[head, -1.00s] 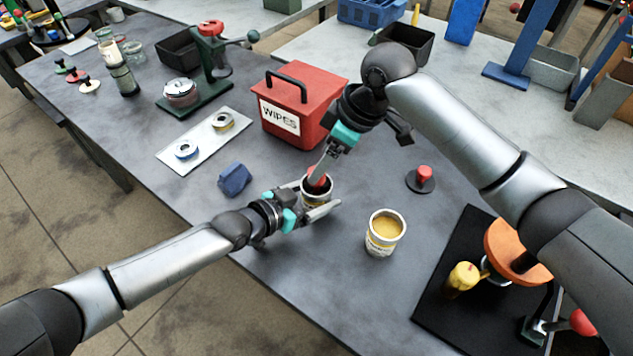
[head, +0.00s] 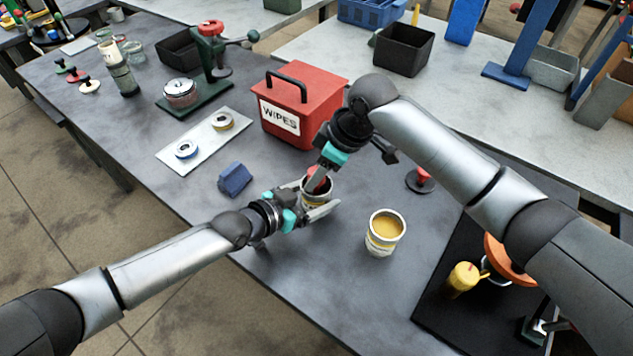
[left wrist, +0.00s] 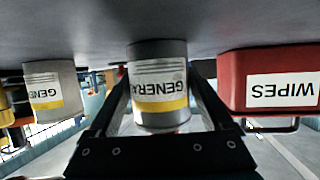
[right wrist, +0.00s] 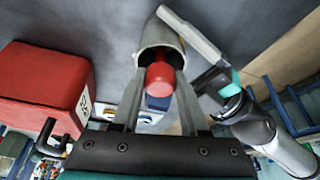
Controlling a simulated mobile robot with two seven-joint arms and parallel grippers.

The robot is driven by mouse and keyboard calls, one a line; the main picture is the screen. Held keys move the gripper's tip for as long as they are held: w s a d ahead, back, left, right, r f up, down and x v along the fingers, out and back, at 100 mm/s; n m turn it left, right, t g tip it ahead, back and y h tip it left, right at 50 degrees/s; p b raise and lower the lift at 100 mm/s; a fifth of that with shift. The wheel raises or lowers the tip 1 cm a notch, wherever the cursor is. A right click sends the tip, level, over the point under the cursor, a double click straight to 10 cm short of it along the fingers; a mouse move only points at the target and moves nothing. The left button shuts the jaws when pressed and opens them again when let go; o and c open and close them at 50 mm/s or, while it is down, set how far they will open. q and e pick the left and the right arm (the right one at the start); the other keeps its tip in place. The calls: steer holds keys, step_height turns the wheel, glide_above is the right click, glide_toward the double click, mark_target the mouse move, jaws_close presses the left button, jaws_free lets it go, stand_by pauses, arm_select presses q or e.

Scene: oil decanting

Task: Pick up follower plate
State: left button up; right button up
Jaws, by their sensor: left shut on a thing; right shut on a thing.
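My left gripper (head: 312,212) is shut around the sides of a can (head: 310,198) on the grey table. In the left wrist view this can (left wrist: 158,85) has a grey, white and yellow label and sits between the fingers. My right gripper (head: 317,180) reaches down into the can's mouth and is shut on a red knob, the follower plate's handle (right wrist: 160,78). The plate's disc is hidden inside the can. Another grey disc with a red knob (head: 422,179) lies on the table to the right, partly behind my right arm.
An open can of yellow-brown content (head: 385,232) stands to the right. A red WIPES box (head: 300,105) is close behind the grippers. A blue block (head: 234,179) lies to the left.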

jaws_close()
steer(key=shift+r, duration=0.15)
step_height(320, 180, up, 11)
stand_by(0.6)
arm_select(q)
steer(key=o, duration=1.3)
steer(key=shift+a, duration=0.1)
steer(key=v, duration=1.2)
